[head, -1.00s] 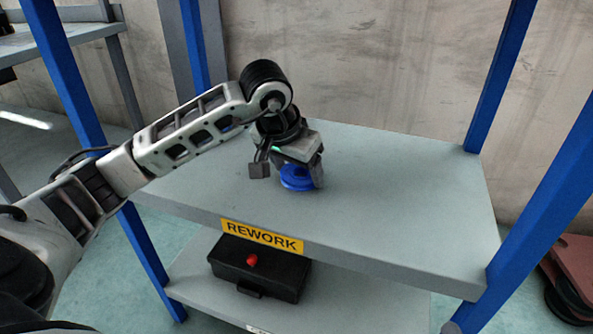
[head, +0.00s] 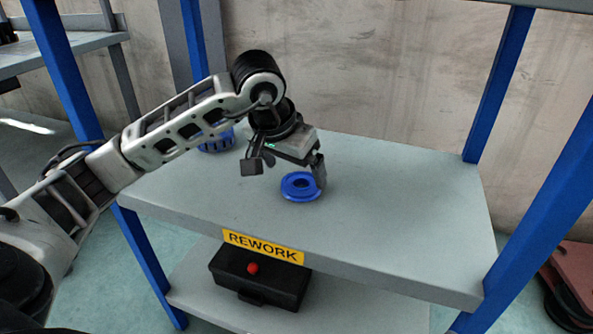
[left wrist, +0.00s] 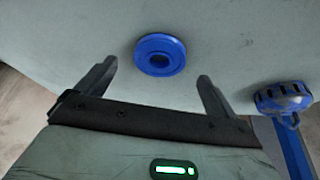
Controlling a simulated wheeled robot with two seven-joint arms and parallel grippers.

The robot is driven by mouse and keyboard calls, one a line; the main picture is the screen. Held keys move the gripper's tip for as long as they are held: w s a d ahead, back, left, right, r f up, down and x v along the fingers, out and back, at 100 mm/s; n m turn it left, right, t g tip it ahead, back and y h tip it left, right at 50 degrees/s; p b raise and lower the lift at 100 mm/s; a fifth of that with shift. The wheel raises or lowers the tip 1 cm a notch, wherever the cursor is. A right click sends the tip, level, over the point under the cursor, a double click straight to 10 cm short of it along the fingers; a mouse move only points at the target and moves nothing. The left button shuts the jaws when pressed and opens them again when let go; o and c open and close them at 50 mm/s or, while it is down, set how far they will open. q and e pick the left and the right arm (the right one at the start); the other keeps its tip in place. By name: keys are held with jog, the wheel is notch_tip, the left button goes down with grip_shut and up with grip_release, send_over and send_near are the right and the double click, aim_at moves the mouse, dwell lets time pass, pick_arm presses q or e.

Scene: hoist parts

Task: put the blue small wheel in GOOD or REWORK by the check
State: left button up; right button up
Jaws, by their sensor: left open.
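The blue small wheel (head: 290,189) lies flat on the upper shelf (head: 400,215), which bears the yellow REWORK label (head: 263,246). My left gripper (head: 297,172) is open just above and behind the wheel, one finger close by its right side in the head view. In the left wrist view the wheel (left wrist: 145,52) shows whole, beyond and between the two spread fingertips of the gripper (left wrist: 155,74), with nothing held. My right gripper is not in view. No GOOD label is in view.
Another blue part with slots (head: 217,143) sits on the same shelf, partly behind my left arm; it also shows in the left wrist view (left wrist: 283,98). A black case (head: 262,280) with a red knob is on the lower shelf. Blue posts stand at the shelf's corners. The shelf's right side is clear.

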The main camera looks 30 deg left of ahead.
pick_arm(q)
jog(key=v, duration=0.3)
jog(key=shift+w+p, duration=0.1)
jog(key=shift+p, duration=0.2)
jog(key=shift+s+r, duration=0.2)
jog(key=shift+r, duration=0.1)
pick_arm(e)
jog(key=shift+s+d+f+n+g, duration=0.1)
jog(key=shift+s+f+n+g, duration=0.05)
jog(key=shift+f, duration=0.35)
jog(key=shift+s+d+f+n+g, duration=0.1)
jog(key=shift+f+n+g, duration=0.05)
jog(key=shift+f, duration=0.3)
